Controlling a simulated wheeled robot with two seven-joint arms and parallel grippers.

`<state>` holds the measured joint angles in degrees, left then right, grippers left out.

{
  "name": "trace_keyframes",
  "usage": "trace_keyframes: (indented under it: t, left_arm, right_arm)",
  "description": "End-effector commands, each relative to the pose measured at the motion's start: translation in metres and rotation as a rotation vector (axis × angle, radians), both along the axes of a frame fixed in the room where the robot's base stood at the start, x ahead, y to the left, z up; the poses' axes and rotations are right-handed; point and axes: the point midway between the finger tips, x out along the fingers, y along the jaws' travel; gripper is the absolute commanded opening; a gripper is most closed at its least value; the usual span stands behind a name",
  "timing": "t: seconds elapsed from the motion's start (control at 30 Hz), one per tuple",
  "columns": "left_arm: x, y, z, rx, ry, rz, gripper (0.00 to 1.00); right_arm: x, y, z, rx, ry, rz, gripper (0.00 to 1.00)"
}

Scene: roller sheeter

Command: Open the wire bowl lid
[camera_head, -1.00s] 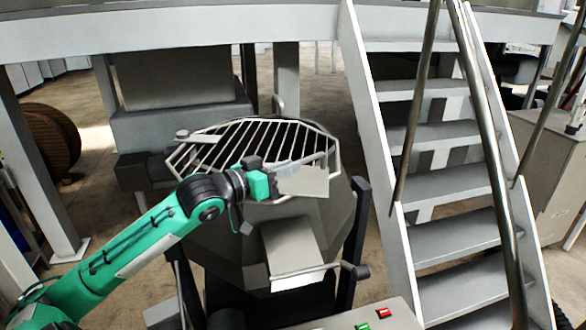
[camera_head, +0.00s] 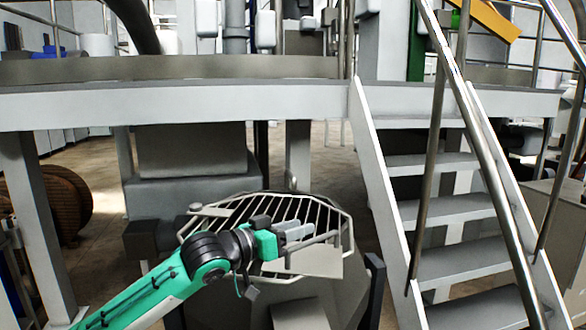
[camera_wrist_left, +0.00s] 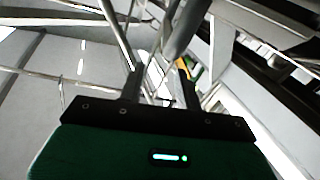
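The wire bowl lid (camera_head: 290,208) is an octagonal grate of parallel bars. It lies over the top of a grey bowl (camera_head: 300,312) in the lower middle of the head view and looks closed. My left gripper (camera_head: 303,236) is over the lid's near right part, by a bar and a flat plate (camera_head: 318,262) at the front edge. In the left wrist view, the two dark fingers (camera_wrist_left: 160,88) stand apart, with metal bars beyond them. I cannot tell whether they touch the lid. My right gripper is in neither view.
A grey staircase (camera_head: 440,215) with metal handrails rises close on the right. A platform beam (camera_head: 200,108) crosses above and behind the bowl. A wooden reel (camera_head: 62,203) stands at the left.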

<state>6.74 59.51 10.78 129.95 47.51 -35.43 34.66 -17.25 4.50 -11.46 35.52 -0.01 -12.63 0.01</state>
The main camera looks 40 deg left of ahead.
Motion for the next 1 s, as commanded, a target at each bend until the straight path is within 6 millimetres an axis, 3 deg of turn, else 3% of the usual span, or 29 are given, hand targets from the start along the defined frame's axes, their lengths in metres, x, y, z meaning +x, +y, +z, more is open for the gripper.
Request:
trace_keyframes:
  t: [0.3,1.0]
  left_arm:
    - [-0.001,0.001,0.047,0.003,-0.004,0.002,0.34]
    - [-0.001,0.003,0.129,-0.001,-0.006,0.002,0.34]
  right_arm:
    - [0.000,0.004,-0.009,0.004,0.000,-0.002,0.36]
    - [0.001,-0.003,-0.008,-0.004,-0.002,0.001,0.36]
